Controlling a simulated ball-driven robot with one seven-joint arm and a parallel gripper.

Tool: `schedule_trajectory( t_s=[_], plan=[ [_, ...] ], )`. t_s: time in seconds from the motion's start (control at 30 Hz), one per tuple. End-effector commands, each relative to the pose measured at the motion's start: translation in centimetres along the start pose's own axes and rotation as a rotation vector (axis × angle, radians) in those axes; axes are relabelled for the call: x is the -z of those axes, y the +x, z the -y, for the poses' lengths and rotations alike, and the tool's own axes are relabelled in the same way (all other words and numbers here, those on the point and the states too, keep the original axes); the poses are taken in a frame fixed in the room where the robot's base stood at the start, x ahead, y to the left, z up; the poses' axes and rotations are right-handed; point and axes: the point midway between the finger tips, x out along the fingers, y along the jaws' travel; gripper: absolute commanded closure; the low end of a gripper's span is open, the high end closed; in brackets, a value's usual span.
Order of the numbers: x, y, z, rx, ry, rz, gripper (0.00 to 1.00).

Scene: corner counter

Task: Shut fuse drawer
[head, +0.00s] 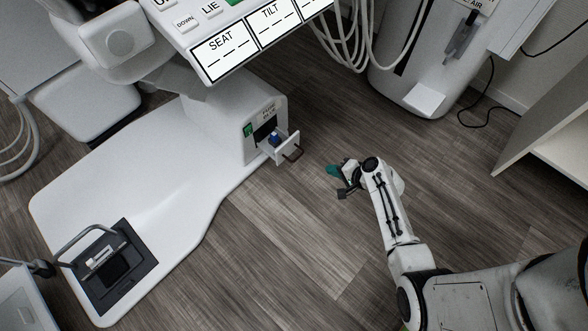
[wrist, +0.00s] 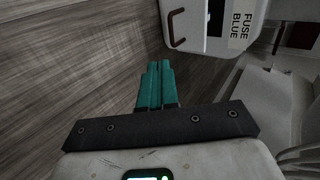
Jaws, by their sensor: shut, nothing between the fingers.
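The fuse drawer (head: 283,148) is a small white drawer pulled out from the white housing (head: 262,105) at the foot of the dental unit. Its brown-red handle (head: 294,154) is on its front, and a blue item (head: 275,140) shows in it. In the wrist view the drawer (wrist: 186,40) and its handle (wrist: 175,25) are at the top, beside a label reading FUSE BLUE (wrist: 241,20). My gripper (head: 333,170) is to the right of the drawer front, apart from it. Its teal fingers (wrist: 155,75) are together and empty, below the drawer in the wrist view.
The white base plate (head: 150,190) spreads to the left with a foot pedal (head: 105,268) on it. A white cabinet with hoses (head: 420,70) stands behind at the right. A pale shelf (head: 550,130) is at the far right. Wood floor around my gripper is clear.

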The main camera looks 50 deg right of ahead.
Motion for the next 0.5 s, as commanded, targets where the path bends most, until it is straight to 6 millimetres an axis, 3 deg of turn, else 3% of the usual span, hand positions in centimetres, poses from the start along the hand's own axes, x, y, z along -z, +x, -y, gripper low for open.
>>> schedule_trajectory(
  t_s=[0.27, 0.5],
  plan=[
    [0.5, 2.3, -0.7, 0.01, 0.03, -0.016, 1.0],
    [0.6, 7.0, -0.8, 0.009, 0.027, -0.015, 1.0]
  ],
)
